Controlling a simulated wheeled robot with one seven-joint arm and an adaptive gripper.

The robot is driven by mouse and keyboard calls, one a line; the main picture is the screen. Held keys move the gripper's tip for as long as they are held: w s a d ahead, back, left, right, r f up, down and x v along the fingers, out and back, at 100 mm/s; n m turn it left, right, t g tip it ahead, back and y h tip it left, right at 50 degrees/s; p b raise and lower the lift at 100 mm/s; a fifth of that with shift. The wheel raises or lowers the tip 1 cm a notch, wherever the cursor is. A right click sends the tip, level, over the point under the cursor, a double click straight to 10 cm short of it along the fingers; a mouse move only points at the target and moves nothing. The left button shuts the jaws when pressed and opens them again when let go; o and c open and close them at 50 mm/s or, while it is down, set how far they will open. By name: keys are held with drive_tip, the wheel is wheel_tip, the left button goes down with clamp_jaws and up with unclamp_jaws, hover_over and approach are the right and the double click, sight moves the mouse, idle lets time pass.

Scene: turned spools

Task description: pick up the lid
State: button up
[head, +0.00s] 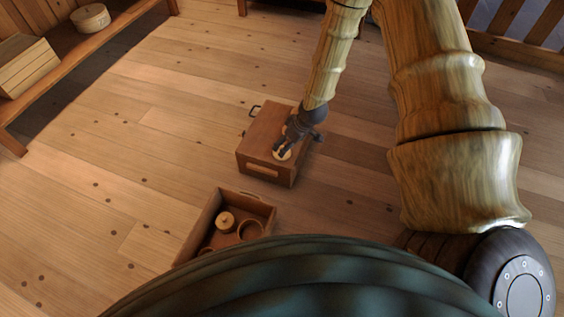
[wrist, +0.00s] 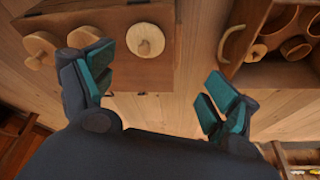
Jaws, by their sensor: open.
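A brown wooden chest (head: 262,128) stands on the floor, and my gripper (head: 284,148) is over its near end. A pale round lid-like piece (head: 284,154) shows under the fingers, partly hidden. In the wrist view, several pale turned pieces are on the chest (wrist: 130,78). One is a disc with a small knob (wrist: 146,40), near the space between the fingers. Another knobbed disc (wrist: 40,46) is at the far left, and a third round piece (wrist: 84,36) is partly behind the left finger. I cannot tell which is the lid. My gripper (wrist: 160,72) is open and empty.
An open wooden box (head: 213,212) on the floor holds a small knobbed round piece (head: 225,220) and several round cups or rings (head: 250,229). A low shelf (head: 95,48) at the upper left carries a round box (head: 90,18) and a slatted crate (head: 25,67). Floor to the left is clear.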

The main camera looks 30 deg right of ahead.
drive_tip(key=shift+n, duration=0.3)
drive_tip(key=w+f+b, duration=0.1)
drive_tip(key=f, duration=0.1)
drive_tip(key=w+d+f+b, duration=0.1)
drive_tip(key=w+f+b, duration=0.2)
drive_tip(key=f, duration=0.1)
drive_tip(key=shift+w+d+f, duration=0.3)
drive_tip(key=shift+w, duration=0.05)
drive_tip(key=b+x, duration=0.2)
drive_tip(key=x, duration=0.1)
drive_tip(key=b+x, duration=0.1)
drive_tip(key=shift+s+a+f, duration=0.25)
drive_tip(key=shift+s+f, duration=0.05)
drive_tip(key=shift+s, duration=0.05)
drive_tip(key=shift+w+a+f+b, duration=0.1)
drive_tip(key=shift+w+f+b, duration=0.15)
drive_tip(key=shift+f+b, duration=0.15)
drive_tip(key=shift+r, duration=0.1)
drive_tip(key=c, duration=0.9)
